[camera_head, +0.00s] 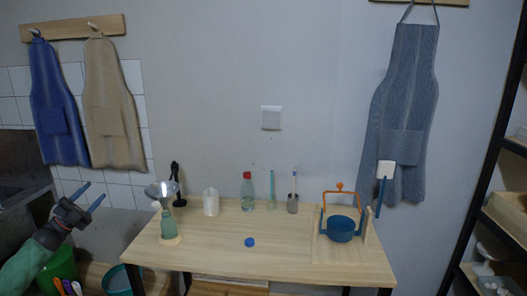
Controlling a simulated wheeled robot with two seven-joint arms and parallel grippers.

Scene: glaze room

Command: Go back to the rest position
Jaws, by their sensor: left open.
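My left gripper (96,193) is at the left edge of the view, off the left side of the wooden table (285,270). Its two blue fingers are apart and nothing is between them. It is clear of the table's objects. My right gripper does not show. On the table a green bottle (168,222) stands on a round wooden base with a funnel (161,190) at its top. A small blue cap (249,242) lies near the middle.
A white container (211,202), a red-capped bottle (248,192), a glass tube (271,190) and a grey cup (293,205) stand along the back. A blue pot (341,229) is at right. Below my left arm is a green bucket (58,264). Shelves (490,200) stand far right.

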